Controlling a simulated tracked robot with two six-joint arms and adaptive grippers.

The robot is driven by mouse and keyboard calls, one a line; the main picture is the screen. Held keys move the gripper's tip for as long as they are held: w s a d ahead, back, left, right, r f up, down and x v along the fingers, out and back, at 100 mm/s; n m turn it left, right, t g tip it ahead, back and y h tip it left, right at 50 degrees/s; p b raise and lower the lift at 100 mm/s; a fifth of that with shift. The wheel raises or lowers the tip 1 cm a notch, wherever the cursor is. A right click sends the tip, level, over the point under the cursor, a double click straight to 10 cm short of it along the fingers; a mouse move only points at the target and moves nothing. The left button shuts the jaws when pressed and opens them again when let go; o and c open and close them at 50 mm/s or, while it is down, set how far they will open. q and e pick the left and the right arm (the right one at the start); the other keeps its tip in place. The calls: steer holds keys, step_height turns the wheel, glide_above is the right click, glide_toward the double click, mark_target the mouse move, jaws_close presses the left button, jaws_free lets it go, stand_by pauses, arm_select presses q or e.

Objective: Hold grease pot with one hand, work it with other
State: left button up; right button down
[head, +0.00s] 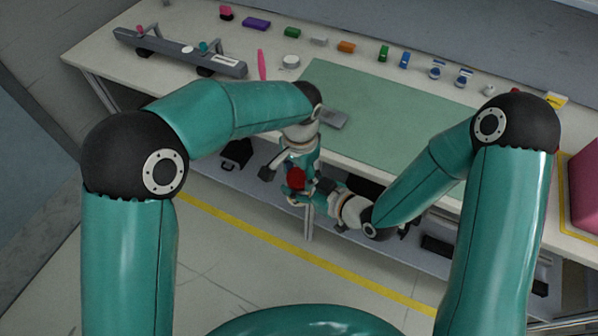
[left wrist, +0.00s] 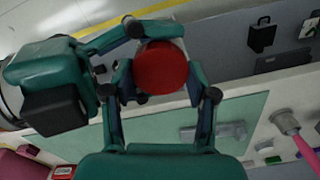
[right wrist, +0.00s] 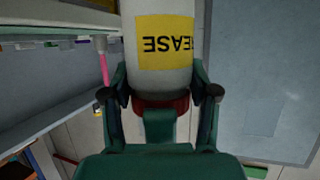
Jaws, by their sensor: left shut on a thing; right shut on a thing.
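The grease pot (right wrist: 163,75) has a pale body, a yellow label with dark lettering and a red end. In the right wrist view the lettering is upside down and the red end is nearest me. The red round end (left wrist: 161,67) faces the left wrist camera and hides the body. In the head view the red end (head: 296,178) shows between my grippers, in front of the bench's front edge. My left gripper (left wrist: 161,92) is shut on the pot, with a finger on each side. My right gripper (right wrist: 160,94) is shut on it from the side, near the red end.
A bench with a green mat (head: 390,115) lies behind the grippers. A grey flat part (head: 332,119) is at the mat's left edge, with a pink tool (head: 262,65) beyond it. A dark rail module (head: 178,52) is back left. Several small coloured items line the back. A pink bin (head: 585,190) is far right.

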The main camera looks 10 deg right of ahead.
arm_select(q)
steer(key=n, duration=0.4)
steer(key=shift+n, duration=0.4)
steer(key=shift+r, duration=0.2)
steer(key=shift+r, duration=0.95)
